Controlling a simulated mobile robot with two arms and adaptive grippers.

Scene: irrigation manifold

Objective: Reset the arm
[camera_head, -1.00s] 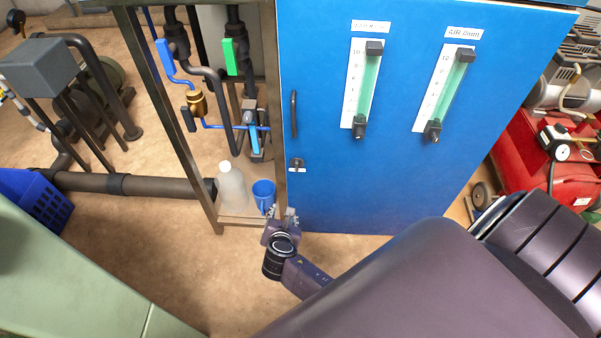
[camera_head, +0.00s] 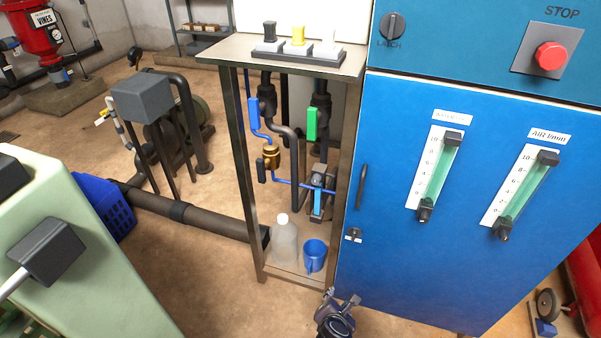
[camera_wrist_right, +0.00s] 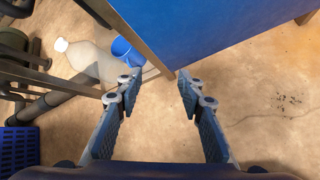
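My right gripper (camera_head: 340,302) shows at the bottom of the head view, just below and in front of the stand's lower shelf. In the right wrist view (camera_wrist_right: 158,88) its two fingers are spread apart with only bare floor between the tips. A blue cup (camera_head: 314,256) stands on the lower shelf beside a pale plastic bottle (camera_head: 284,242); both also show in the wrist view, the cup (camera_wrist_right: 126,52) just beyond the left finger. The gripper is apart from both. My left gripper is not in view.
The blue cabinet (camera_head: 400,270) with two green flow gauges and a red stop button (camera_head: 551,56) stands on the right. The metal stand (camera_head: 215,50) holds pipes and coloured valves. A pale green machine (camera_head: 90,270) is at left. Bare floor (camera_head: 205,290) lies between.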

